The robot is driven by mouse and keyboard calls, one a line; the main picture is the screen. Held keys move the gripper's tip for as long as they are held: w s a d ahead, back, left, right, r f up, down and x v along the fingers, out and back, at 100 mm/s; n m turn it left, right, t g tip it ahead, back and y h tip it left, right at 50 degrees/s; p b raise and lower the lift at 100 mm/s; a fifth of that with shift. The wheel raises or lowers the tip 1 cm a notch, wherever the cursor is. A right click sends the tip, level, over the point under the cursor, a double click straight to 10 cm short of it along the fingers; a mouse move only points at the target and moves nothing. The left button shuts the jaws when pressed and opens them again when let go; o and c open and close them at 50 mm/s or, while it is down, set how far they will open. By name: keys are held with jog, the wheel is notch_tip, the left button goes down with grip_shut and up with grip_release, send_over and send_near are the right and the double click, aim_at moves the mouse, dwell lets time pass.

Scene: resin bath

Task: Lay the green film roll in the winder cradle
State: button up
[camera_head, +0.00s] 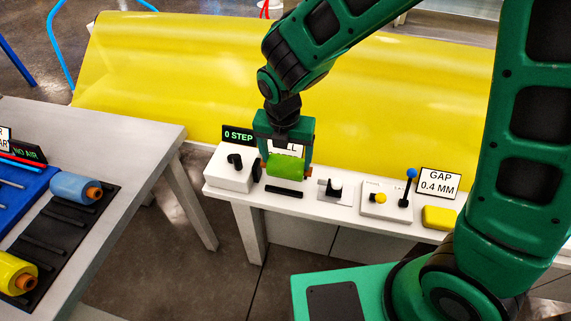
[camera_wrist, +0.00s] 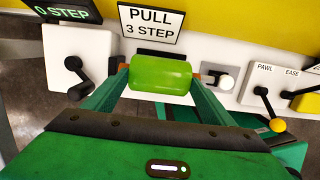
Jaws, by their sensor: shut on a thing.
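The green film roll (camera_head: 288,167) lies level between the jaws of my gripper (camera_head: 285,162), with its orange core ends poking out at the sides. In the wrist view the roll (camera_wrist: 160,74) sits between the two green fingers of my gripper (camera_wrist: 160,80), which are shut on it. The winder is a white box (camera_head: 231,172) with a black crank at its left, and it shows in the wrist view (camera_wrist: 75,55) too. The roll is at the winder's right, close over the white bench. The cradle is mostly hidden by the roll and gripper; I cannot tell whether the roll touches it.
Right of the roll stand a black-and-white knob (camera_head: 334,189), a lever panel (camera_head: 385,199), a GAP 0.4 MM sign (camera_head: 438,183) and a yellow block (camera_head: 439,217). A yellow sheet (camera_head: 190,70) rises behind. On the left table, blue (camera_head: 76,188) and yellow (camera_head: 17,272) rolls lie on a black rack.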

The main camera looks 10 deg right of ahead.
aim_at(286, 163)
jog(key=shift+f, duration=1.7)
jog(key=shift+f, duration=0.3)
jog(key=o, duration=1.8)
jog(key=shift+o, duration=0.2)
jog(key=shift+r, duration=0.1)
notch_tip(286, 163, up, 12)
jog(key=s, duration=0.2)
jog(key=shift+a+r, duration=0.15)
jog(key=shift+a, duration=0.15)
